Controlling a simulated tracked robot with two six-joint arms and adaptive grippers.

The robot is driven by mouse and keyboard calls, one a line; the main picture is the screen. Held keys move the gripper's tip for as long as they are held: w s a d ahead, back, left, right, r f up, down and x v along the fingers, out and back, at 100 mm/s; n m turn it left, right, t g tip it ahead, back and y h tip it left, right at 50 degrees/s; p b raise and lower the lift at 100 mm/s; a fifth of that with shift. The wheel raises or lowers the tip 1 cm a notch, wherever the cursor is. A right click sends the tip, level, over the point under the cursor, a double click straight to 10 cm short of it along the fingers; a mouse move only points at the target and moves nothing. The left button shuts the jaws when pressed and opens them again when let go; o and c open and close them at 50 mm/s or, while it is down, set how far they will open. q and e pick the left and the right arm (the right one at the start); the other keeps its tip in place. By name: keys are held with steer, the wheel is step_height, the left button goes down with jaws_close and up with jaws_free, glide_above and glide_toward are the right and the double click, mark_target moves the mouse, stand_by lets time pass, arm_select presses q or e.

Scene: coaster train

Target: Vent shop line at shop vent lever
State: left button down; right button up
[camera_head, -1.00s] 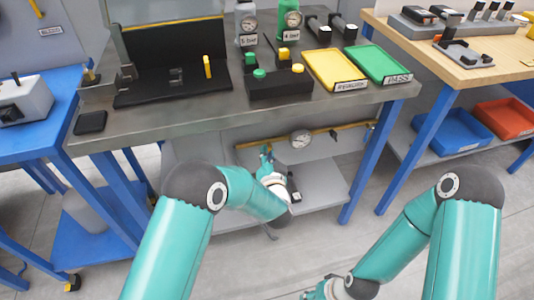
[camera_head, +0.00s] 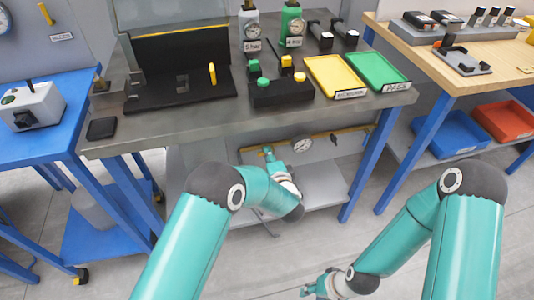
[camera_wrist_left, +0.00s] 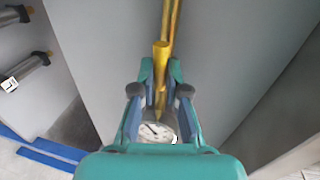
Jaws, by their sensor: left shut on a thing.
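A yellow lever (camera_wrist_left: 160,68) stands between the fingers of my left gripper (camera_wrist_left: 158,98) in the left wrist view, and the gripper is shut on it. A yellow line (camera_wrist_left: 174,22) runs behind it, and a round white gauge (camera_wrist_left: 156,132) shows just below the fingers. In the head view, my left gripper (camera_head: 267,153) is under the grey bench at the yellow line (camera_head: 350,129), left of the gauge (camera_head: 302,144). The lever is hidden there. My right gripper (camera_head: 308,290) is low near the bottom edge, away from the line. Its finger opening is unclear.
The grey bench top (camera_head: 200,124) overhangs the line. It carries a black button box (camera_head: 280,93), a yellow tray (camera_head: 338,77) and a green tray (camera_head: 376,68). A lower shelf (camera_head: 325,183) lies beneath the line. Open floor lies in front.

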arm_select(q)
steer(key=shift+s+d+f+m, duration=0.1)
steer(key=shift+d+m, duration=0.25)
steer(key=shift+m, duration=0.05)
steer(key=c, duration=1.2)
jaws_free()
steer(key=shift+a, duration=0.15)
steer(key=v, duration=0.7)
steer(key=shift+s, duration=0.2)
